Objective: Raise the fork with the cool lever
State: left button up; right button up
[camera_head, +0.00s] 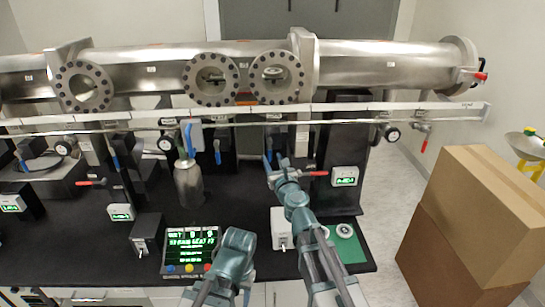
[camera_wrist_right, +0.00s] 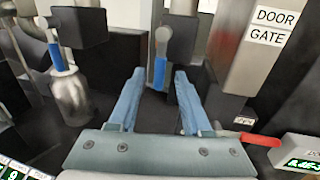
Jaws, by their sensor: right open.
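My right gripper (camera_head: 275,164) reaches to the front of the rack below the long steel tube. In the right wrist view its two blue fingers (camera_wrist_right: 158,98) are apart, with nothing held. A blue-handled lever (camera_wrist_right: 160,73) hangs from a round metal pivot, in the gap between the fingertips in that view. I cannot tell whether they touch it. The fork cannot be made out; the tube's round windows (camera_head: 212,104) show only small parts inside. My left arm (camera_head: 235,252) is low at the bottom centre; its fingers are not clear.
A plate labelled DOOR GATE (camera_wrist_right: 268,28) stands nearby. A green-text screen (camera_head: 191,248) lies in front. Cardboard boxes (camera_head: 487,210) stand at right.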

jog(key=shift+w+a, duration=0.15)
jog(key=shift+w, duration=0.5)
grip_shut()
dwell(0.9)
